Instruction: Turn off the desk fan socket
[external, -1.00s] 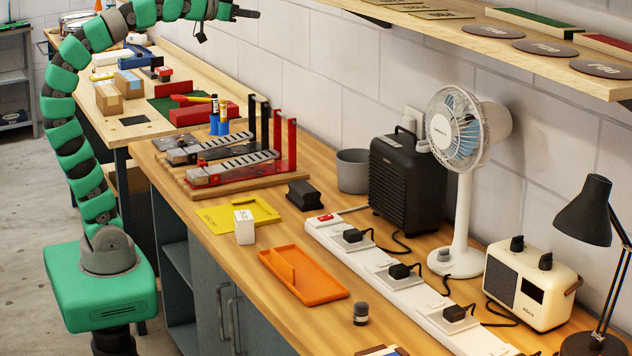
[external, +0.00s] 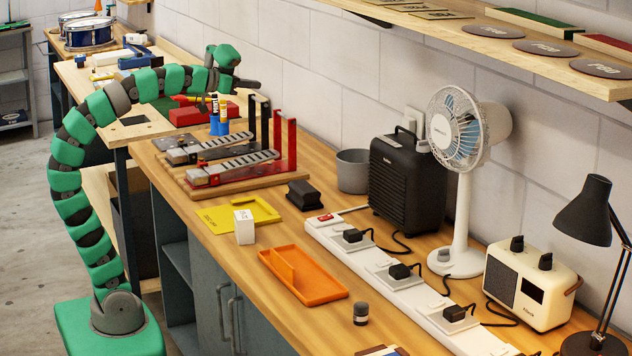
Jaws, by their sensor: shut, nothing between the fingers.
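A long white power strip (external: 413,299) lies along the bench. It has a red switch (external: 325,217) at its far end and several black plugs in its sockets. One plug (external: 353,235) is near the far end, a middle plug (external: 400,271) sits beside the fan's base, and another plug (external: 455,313) is nearer. The white desk fan (external: 462,150) stands behind the strip. Its cable is hard to trace to one plug. My gripper (external: 256,84) is shut and empty, high above the far part of the bench, well away from the strip.
A black heater (external: 407,185) and a cream radio (external: 530,287) stand behind the strip, and a black lamp (external: 588,212) is at right. An orange tray (external: 318,291) and a small jar (external: 361,313) lie in front. Red clamp uprights (external: 291,145) stand below my gripper.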

